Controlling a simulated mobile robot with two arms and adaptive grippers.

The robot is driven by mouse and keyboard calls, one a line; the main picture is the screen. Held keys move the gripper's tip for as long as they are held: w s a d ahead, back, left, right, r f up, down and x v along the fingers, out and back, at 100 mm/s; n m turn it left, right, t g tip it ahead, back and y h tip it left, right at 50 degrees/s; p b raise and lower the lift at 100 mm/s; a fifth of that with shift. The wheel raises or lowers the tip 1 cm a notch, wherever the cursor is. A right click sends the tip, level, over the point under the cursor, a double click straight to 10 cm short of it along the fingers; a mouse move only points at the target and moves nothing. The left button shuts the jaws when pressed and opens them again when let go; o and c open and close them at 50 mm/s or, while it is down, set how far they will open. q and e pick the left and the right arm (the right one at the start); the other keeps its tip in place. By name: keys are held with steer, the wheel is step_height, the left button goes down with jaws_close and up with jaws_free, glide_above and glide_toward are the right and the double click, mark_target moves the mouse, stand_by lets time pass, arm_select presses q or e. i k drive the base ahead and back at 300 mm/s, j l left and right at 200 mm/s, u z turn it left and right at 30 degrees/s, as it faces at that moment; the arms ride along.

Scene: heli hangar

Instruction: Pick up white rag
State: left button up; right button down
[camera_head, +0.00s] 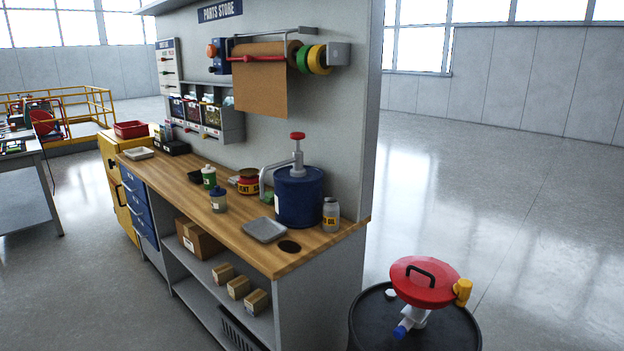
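I cannot clearly make out a white rag in the head view. Pale, crumpled material shows in the tops of the wall bins (212,118) above the workbench, too small to tell whether it is a rag. A small off-white flat item (139,153), which looks like a shallow tray, lies toward the far end of the wooden benchtop (243,237). Neither of my grippers is in view.
A blue drum with a pump (299,197), a grey tray (265,230), bottles and cans crowd the bench's near half. A black barrel with a red lid (424,281) stands at the right front. Open floor (510,200) lies to the right.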

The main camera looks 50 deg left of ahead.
mark_target(233, 181)
steer(key=u, duration=1.95)
steer(key=i+j+u, duration=0.2)
steer(key=i, duration=0.15)
steer(key=i+j+u, duration=0.4)
steer(key=i, duration=0.8)
steer(key=i+j+u, duration=0.25)
steer(key=i, duration=0.8)
steer(key=l, duration=0.05)
